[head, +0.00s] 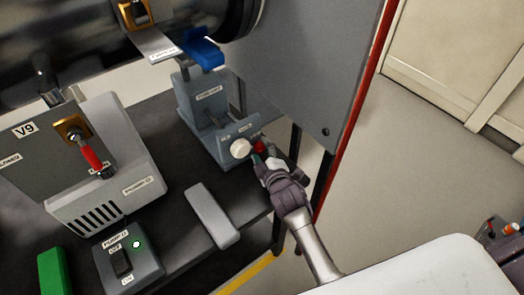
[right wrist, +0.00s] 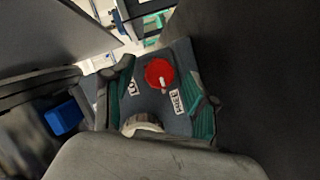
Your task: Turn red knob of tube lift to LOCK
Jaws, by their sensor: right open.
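The tube lift (head: 205,95) is a grey block with a flat base on the dark bench in the head view. On its base sit a white knob (head: 240,148) and a red knob (head: 259,146), partly hidden by my right gripper (head: 259,161). In the right wrist view the red knob (right wrist: 158,72) is round, with a small white mark on its lower side. A label starting "LO" lies lower left of it and "FREE" lower right. My right gripper's green-padded fingers stand open on either side, with visible gaps to the knob. My left gripper is out of view.
A grey V9 box with a red-handled valve (head: 92,157) stands at the left. A switch box (head: 128,258) and a grey bar (head: 212,216) lie in front. A grey panel (head: 305,60) with a red edge rises behind right.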

